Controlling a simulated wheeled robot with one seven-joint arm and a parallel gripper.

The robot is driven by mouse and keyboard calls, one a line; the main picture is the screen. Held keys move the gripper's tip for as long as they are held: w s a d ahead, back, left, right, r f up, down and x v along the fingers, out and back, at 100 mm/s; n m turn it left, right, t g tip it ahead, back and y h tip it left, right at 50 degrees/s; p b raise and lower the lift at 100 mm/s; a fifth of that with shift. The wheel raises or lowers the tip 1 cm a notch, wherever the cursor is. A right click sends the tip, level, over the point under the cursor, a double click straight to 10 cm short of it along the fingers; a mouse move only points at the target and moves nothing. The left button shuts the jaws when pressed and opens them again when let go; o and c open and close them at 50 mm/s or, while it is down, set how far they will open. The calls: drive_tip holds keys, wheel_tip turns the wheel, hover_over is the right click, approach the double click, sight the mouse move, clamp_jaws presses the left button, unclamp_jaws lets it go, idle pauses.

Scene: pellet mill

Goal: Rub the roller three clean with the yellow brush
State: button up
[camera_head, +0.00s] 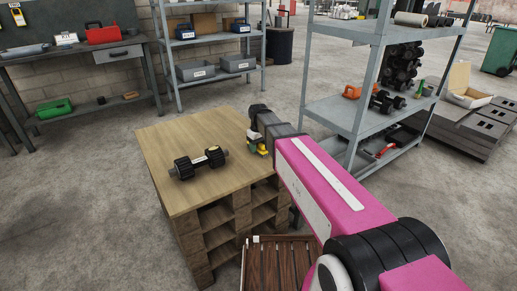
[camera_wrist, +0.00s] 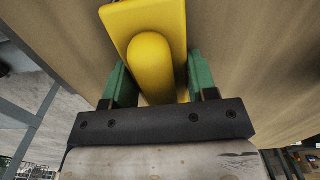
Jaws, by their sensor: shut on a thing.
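A black roller (camera_head: 186,167) with two ribbed drums and a white label in its middle lies on the wooden top (camera_head: 168,139) of a pallet stack. The label is too small to read, so I cannot tell if it is roller three. My gripper (camera_wrist: 158,72) has green fingers, shut on the yellow brush (camera_wrist: 150,15). The brush's bristles are hidden in the wrist view. In the head view, the brush (camera_head: 263,150) is small and partly covered by my arm, over the right part of the top. It is apart from the roller, to its right.
A grey shelf (camera_head: 335,113) with several black rollers (camera_head: 402,65) stands close on the right. Another shelf (camera_head: 207,43) with grey bins is behind. A workbench (camera_head: 85,53) with a red case is at left. A slatted crate (camera_head: 280,264) stands in front; the left floor is clear.

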drive_tip(key=shift+r, duration=0.15)
drive_tip(key=shift+r, duration=2.85)
drive_tip(key=o, duration=0.5)
drive_tip(key=shift+c, duration=0.2)
drive_tip(key=c, duration=0.5)
drive_tip(key=shift+o, duration=0.2)
